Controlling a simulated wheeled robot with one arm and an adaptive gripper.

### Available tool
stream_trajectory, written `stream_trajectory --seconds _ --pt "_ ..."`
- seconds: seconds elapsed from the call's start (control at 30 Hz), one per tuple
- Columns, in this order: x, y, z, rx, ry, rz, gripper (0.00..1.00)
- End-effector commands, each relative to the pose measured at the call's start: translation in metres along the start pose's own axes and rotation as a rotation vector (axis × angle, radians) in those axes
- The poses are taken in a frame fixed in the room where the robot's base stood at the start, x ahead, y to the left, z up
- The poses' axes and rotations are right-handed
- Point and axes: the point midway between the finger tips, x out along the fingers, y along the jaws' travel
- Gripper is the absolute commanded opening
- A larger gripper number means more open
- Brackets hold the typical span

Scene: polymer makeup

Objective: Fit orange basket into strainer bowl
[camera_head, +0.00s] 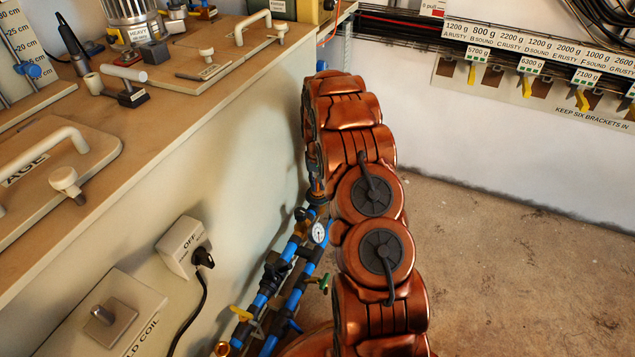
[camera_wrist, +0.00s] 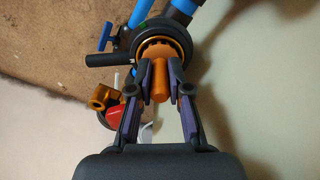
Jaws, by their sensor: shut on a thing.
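In the wrist view, my gripper (camera_wrist: 160,68) is shut on the orange basket (camera_wrist: 160,85), with a finger on each side of its round orange stem. The basket's wider notched orange end is at the mouth of the dark round strainer bowl (camera_wrist: 183,36). The bowl's rim shows around that end, but I cannot tell how deep the basket sits or whether it touches. In the head view my gripper, the basket and the bowl cannot be made out behind my copper-coloured arm.
Blue pipes (camera_wrist: 140,12) join the bowl, and a blue-handled valve (camera_wrist: 115,34) is left of it. An orange fitting (camera_wrist: 102,97) and a red part (camera_wrist: 114,116) lie near my left finger. In the head view, a pressure gauge (camera_head: 318,233) sits on piping along the bench wall.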

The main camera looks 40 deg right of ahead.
Motion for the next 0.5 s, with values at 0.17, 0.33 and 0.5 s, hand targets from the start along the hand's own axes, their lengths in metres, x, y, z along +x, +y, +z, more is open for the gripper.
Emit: stream_trajectory --seconds 0.17,0.33,0.5 --pt "0.0019 0.0000 0.0000 0.000 0.000 0.000 0.24" --pt "0.0018 0.0000 -0.0001 0.000 0.000 0.000 0.42" --pt "0.0018 0.0000 0.0000 0.000 0.000 0.000 0.47"
